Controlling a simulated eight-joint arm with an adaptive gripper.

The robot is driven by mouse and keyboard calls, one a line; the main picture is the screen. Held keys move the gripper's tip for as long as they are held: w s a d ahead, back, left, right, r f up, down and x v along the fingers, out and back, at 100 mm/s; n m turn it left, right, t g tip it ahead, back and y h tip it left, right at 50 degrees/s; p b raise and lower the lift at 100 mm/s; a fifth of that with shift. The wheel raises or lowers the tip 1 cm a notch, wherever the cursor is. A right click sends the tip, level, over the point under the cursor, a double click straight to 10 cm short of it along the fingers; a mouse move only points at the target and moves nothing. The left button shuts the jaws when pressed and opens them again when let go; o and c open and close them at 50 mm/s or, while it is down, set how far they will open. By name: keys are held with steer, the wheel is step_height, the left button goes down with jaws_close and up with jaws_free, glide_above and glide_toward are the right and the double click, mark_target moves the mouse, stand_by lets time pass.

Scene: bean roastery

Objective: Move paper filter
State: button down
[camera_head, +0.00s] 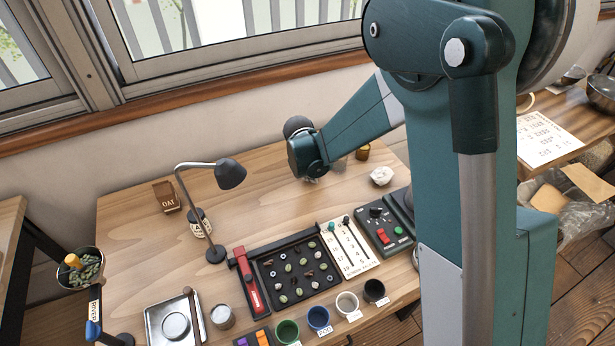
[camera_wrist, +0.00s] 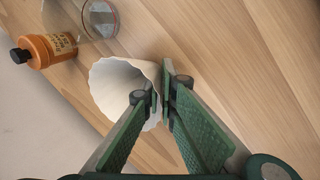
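The paper filter (camera_wrist: 112,82) is a white fluted cone in the wrist view, lying tilted with its open mouth toward my fingers. My gripper (camera_wrist: 160,92) has its fingertips close together with the filter's rim pinched between them; one fingertip overlaps the mouth. In the head view my gripper (camera_head: 311,176) is low over the back of the wooden table, and the arm hides most of what is beneath it. The wrist view does not clearly show whether the filter touches the table.
An orange bottle (camera_wrist: 46,50) and a clear glass vessel (camera_wrist: 100,19) stand near the filter. A white crumpled thing (camera_head: 381,176) lies to the right. The table's back left is mostly clear.

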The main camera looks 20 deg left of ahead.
steer(key=c, duration=2.6)
jaws_free()
steer(key=shift+r, duration=0.15)
steer(key=v, duration=1.1)
steer(key=shift+s+r, duration=0.15)
steer(key=shift+r, duration=0.15)
steer(key=shift+d+r, duration=0.1)
